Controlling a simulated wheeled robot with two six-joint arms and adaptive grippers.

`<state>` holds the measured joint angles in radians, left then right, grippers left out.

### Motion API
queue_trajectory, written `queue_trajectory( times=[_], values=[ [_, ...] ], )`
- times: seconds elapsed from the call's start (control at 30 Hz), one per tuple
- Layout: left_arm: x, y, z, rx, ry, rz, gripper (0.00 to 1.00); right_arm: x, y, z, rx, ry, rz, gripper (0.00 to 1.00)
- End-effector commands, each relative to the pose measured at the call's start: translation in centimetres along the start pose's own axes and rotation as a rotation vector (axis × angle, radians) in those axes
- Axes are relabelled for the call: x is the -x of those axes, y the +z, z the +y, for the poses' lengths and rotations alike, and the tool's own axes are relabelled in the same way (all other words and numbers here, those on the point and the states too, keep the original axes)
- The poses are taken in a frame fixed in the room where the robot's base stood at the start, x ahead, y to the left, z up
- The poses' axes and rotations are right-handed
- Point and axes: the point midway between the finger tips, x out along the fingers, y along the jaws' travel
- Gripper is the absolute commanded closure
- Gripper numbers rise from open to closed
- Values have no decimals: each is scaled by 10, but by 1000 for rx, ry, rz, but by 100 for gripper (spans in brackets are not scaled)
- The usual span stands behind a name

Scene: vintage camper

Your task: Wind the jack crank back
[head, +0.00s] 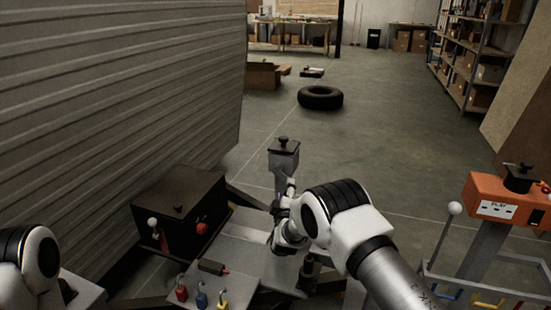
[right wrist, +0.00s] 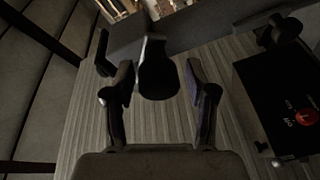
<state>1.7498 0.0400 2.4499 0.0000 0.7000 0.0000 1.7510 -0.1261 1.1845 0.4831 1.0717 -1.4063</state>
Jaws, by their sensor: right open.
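A grey upright piece with a black knob on top (head: 284,150), which looks like part of the jack, stands in the middle of the head view. My right gripper (head: 286,192) is just below and in front of it, partly hidden by my own wrist. In the right wrist view my right gripper (right wrist: 160,76) is open, with one finger on each side of a dark rounded handle end (right wrist: 157,82) on a grey arm. I cannot tell whether the fingers touch it. My left arm shows at the lower left, but its gripper is out of view.
A black box (head: 178,203) with a red knob stands left of my right gripper, near the ribbed camper wall (head: 110,90). Red, blue and yellow small pieces (head: 201,298) sit in front. An orange socket box (head: 504,203) stands at right. A tyre (head: 320,97) lies on open floor behind.

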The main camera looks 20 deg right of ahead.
Motion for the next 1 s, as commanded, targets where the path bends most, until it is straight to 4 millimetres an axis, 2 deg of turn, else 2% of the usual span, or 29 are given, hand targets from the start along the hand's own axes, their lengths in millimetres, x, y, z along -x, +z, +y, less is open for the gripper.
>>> queue_trajectory(
  times=[0.6,0.9,1.0],
  values=[
    [31,0,0,0,0,0,60,47,-14,-3,1,-1,0,44],
    [30,0,0,0,0,0,60,48,-14,-5,0,0,0,44],
    [30,0,0,0,0,0,60,54,-15,-6,1,-2,1,44]
  ],
)
